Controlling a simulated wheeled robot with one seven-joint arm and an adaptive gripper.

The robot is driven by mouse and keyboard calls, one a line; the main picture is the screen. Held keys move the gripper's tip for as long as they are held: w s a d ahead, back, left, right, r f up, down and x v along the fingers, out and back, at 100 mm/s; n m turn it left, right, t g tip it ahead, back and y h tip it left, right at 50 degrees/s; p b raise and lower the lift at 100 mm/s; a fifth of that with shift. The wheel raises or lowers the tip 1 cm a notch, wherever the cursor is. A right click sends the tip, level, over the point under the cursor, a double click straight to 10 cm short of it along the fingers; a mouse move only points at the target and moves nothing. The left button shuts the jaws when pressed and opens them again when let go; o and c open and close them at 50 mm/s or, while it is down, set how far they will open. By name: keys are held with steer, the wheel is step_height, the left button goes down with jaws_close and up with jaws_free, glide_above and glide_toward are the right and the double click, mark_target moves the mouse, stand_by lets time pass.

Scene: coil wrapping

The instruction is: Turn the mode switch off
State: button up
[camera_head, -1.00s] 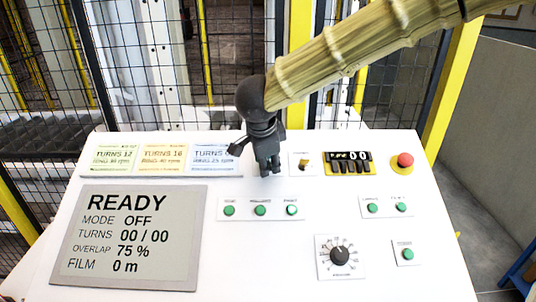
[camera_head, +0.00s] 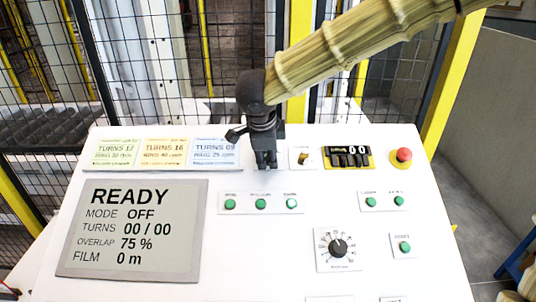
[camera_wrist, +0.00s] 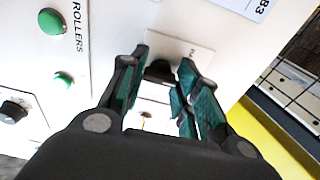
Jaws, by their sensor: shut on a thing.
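The mode switch (camera_wrist: 160,70) is a black knob on a small white plate in the wrist view, between my fingertips. In the head view my gripper (camera_head: 266,166) covers it. My gripper (camera_wrist: 160,82) points down at the panel and is shut on the knob, with one green-lined finger on each side. The knob's exact angle is hard to read. The display (camera_head: 135,230) at the left of the panel reads READY, MODE OFF, TURNS 00 / 00, OVERLAP 75 %, FILM 0 m.
A small toggle (camera_head: 303,158), a counter (camera_head: 348,158) and a red emergency button (camera_head: 404,155) are right of my gripper. Green buttons (camera_head: 260,204) and a dial (camera_head: 338,247) lie nearer. Cards (camera_head: 166,153) lie left. A mesh fence (camera_head: 150,60) stands behind.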

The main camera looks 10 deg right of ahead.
steer(key=o, duration=1)
steer(key=shift+r, duration=0.1)
steer(key=v, duration=1.2)
